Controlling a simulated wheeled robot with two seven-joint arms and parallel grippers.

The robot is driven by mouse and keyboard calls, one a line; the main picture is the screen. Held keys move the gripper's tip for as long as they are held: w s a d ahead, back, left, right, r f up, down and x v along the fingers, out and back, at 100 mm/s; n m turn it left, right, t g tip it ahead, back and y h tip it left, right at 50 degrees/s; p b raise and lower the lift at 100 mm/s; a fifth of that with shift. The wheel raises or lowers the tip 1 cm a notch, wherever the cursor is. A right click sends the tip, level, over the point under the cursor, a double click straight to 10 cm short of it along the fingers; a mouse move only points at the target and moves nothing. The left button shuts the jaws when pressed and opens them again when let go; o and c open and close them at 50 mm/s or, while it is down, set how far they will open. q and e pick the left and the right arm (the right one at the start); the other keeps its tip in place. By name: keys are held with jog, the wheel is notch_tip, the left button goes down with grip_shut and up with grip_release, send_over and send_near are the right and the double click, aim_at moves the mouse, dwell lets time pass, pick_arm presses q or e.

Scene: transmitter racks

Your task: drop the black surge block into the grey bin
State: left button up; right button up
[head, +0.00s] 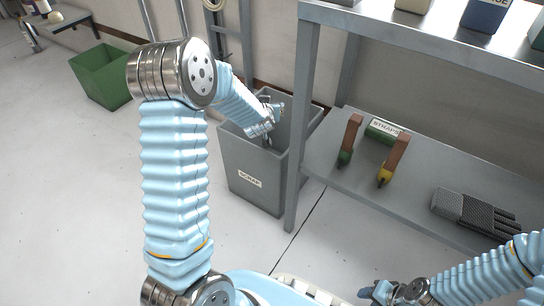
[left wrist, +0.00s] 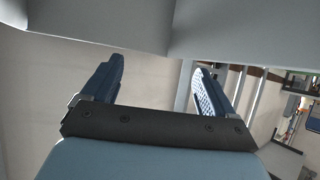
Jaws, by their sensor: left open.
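The grey bin (head: 250,182), labelled "SCRAP", stands on the floor left of the rack's front post. My left gripper (head: 267,127) is at the bin's mouth, with its arm reaching in from the left. In the left wrist view my left gripper (left wrist: 160,80) is open, with nothing between its two blue fingers. A grey surface fills the top of that view, perhaps the bin's wall. I see no black surge block in either view; most of the bin's inside is hidden. My right gripper (head: 378,292) is at the bottom, its fingers too unclear to read.
The metal rack (head: 292,130) rises right of the bin. A blue block (head: 484,15) and others sit above. A green bin (head: 100,75) stands far left; the left floor is clear.

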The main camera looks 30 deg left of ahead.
pick_arm(q)
jog(key=p+v, duration=0.3)
jog(key=v, duration=1)
jog(key=shift+s, duration=0.25)
jog(key=shift+d, duration=0.15)
